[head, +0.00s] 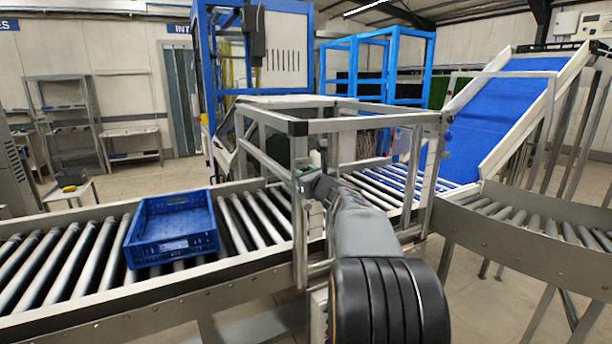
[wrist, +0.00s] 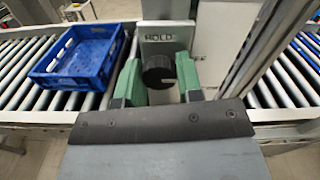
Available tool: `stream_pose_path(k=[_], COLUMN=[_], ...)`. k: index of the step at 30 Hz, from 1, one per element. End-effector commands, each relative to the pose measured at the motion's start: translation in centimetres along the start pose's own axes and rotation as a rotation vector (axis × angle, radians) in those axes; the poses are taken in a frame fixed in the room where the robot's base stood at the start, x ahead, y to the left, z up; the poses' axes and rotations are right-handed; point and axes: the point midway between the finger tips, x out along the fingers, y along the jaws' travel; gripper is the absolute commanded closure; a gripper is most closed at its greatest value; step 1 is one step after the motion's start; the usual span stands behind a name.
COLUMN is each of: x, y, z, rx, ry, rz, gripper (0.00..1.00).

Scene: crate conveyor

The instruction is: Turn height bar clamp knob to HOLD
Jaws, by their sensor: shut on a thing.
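The black clamp knob (wrist: 157,71) sits on a pale plate in the wrist view, below the printed word HOLD (wrist: 167,38). A short pale mark shows on the knob's right side, away from the word above. My gripper (wrist: 159,77) has one green finger on each side of the knob and is shut on it. In the head view, my arm's end is at the near post of the grey height bar frame (head: 365,124). There, my own arm hides the knob.
A blue crate (head: 131,237) stands on the roller conveyor (head: 60,318) to the left; it also shows in the wrist view (wrist: 50,82). Frame posts stand close around my gripper. A blue inclined belt (head: 500,115) rises at the right.

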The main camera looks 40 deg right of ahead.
Motion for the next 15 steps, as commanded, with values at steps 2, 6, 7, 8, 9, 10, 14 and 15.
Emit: stream_pose_path(k=[2, 6, 7, 8, 9, 10, 14, 15], x=[-0.01, -0.01, -0.01, -0.01, -0.01, -0.01, -0.01, -0.01], y=[0.02, 0.04, 0.05, 0.05, 0.05, 0.05, 0.04, 0.04], z=[-0.11, -0.28, -0.31, -0.37, -0.44, -0.48, -0.57, -0.60], rx=[-0.011, -0.060, -0.076, -0.095, -0.120, -0.143, -0.256, -0.294], ry=[0.000, -0.001, -0.002, -0.002, -0.002, -0.001, -0.002, -0.002], rz=[0.000, 0.000, 0.000, 0.000, 0.000, -0.001, -0.001, -0.001], gripper=[0.90, 0.90, 0.90, 0.90, 0.90, 0.90, 0.90, 0.90])
